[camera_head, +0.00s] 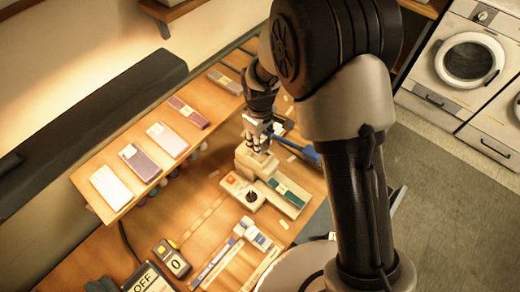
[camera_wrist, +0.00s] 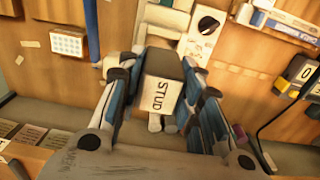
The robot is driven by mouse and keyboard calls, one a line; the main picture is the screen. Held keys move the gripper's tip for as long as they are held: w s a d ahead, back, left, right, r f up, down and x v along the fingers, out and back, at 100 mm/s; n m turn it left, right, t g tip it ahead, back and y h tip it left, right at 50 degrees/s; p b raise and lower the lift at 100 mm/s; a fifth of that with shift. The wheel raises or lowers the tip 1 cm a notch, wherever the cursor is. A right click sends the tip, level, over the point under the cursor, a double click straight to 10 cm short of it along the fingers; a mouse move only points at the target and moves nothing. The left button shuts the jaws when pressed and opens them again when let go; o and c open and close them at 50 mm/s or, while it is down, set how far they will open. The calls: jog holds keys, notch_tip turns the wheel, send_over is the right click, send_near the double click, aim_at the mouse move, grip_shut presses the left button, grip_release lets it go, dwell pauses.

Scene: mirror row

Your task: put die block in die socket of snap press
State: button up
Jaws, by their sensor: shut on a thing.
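The die block (camera_wrist: 160,92), a small block with a cream face lettered STUD and dark sides, sits between the blue-and-grey fingers of my gripper (camera_wrist: 162,84) in the wrist view. My gripper is shut on it. In the head view my gripper (camera_head: 258,138) hangs at the back end of the snap press, and the block cannot be made out clearly. The snap press (camera_head: 245,160) is a beige machine with a dark green strip, a black knob and a red button. Part of it shows at the top of the wrist view (camera_wrist: 168,17). I cannot make out the die socket.
A raised shelf (camera_head: 120,205) with several cards and cases runs along the left. An OFF sign (camera_head: 150,281), a meter reading 0 (camera_head: 175,262) and blue-and-white tools (camera_head: 255,235) lie in front of the press. Washing machines (camera_head: 468,62) stand at the right.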

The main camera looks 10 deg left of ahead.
jog(key=shift+f, duration=2.65)
jog(key=shift+f+b, duration=0.15)
jog(key=shift+b, duration=0.2)
jog(key=o, duration=1.2)
